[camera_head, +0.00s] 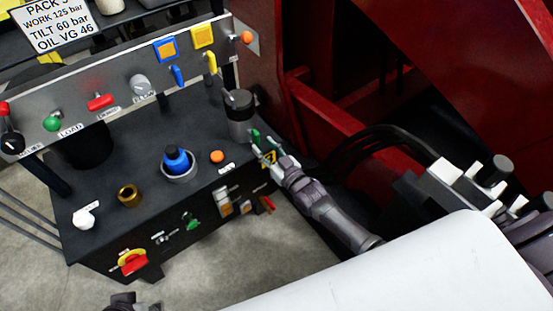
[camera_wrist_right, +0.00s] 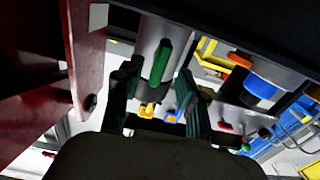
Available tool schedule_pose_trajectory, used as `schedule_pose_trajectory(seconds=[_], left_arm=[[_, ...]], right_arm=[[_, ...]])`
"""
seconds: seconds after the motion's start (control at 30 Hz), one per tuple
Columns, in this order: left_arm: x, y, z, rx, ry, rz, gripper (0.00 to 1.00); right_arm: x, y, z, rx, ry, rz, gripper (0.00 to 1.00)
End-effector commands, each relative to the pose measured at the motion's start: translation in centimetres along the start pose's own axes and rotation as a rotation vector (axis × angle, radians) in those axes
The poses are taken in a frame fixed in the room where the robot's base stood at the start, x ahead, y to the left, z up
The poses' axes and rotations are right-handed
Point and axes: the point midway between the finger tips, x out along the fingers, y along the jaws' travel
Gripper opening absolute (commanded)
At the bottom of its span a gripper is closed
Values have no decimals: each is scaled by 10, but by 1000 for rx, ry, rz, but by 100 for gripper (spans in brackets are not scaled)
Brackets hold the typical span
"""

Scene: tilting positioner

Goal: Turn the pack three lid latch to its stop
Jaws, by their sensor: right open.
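The pack three sign (camera_head: 55,22) hangs at the top left of the head view. A green lever (camera_head: 256,136), which looks like the lid latch, is at the right end of the dark bench. In the right wrist view the green lever (camera_wrist_right: 160,62) stands between my fingers, in front of a pale cylinder. My right gripper (camera_head: 269,152) is open around or just short of it; contact cannot be told. Its two dark fingers (camera_wrist_right: 157,95) are spread in the wrist view. A dark piece at the bottom left, likely my left gripper (camera_head: 132,302), is mostly cut off.
A grey canister (camera_head: 239,118) stands beside the lever. The bench carries a blue-topped cup (camera_head: 177,162), an orange button (camera_head: 217,156) and a brass ring (camera_head: 129,195). A panel (camera_head: 125,84) with coloured levers stands behind. Red steel structure (camera_head: 345,125) borders the right.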

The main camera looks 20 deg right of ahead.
Motion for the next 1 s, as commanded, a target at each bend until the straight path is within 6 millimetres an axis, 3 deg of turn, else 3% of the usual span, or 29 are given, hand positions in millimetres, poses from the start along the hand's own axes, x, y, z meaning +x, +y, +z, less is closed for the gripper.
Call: schedule_pose_trajectory(seconds=[0.2,0.37,1.0], left_arm=[[0,0,0,0,0,0,41],[0,0,0,0,0,0,41],[0,0,0,0,0,0,41]], right_arm=[[-47,0,1,-1,-2,0,41],[-66,0,1,-1,-2,-1,41],[-72,0,0,-1,0,0,41]])
